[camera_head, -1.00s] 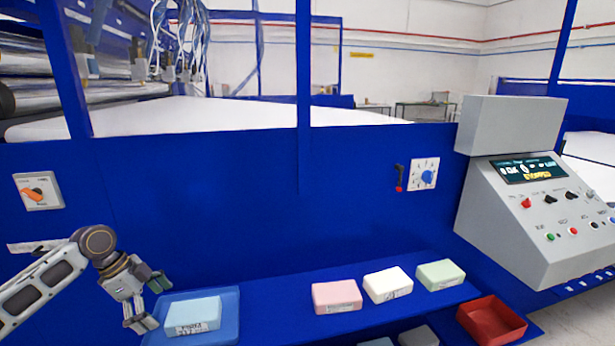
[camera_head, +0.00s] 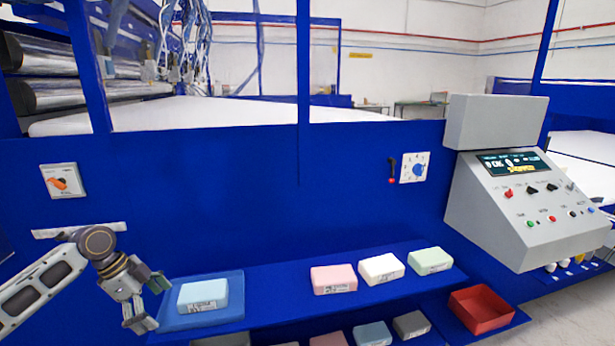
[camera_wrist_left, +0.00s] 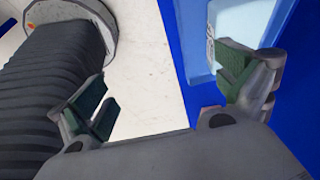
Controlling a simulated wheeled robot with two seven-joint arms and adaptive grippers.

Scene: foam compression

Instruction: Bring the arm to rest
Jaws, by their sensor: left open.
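My left gripper (camera_head: 146,300) is in the lower left of the head view, just left of the blue tray and apart from the foam. It is open and empty. In the left wrist view the two green-padded fingers (camera_wrist_left: 170,95) stand wide apart with nothing between them. A light blue foam block (camera_head: 203,295) lies on the blue tray (camera_head: 215,318). Part of the block and tray also shows at the top right of the left wrist view, beyond one finger. My right gripper is not in view.
Pink (camera_head: 333,279), white (camera_head: 382,269) and green (camera_head: 430,261) foam blocks lie on the blue shelf, with more blocks below. A red bin (camera_head: 482,310) is at the right. A grey control console (camera_head: 530,205) stands at the right. An orange switch (camera_head: 62,181) is on the blue wall.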

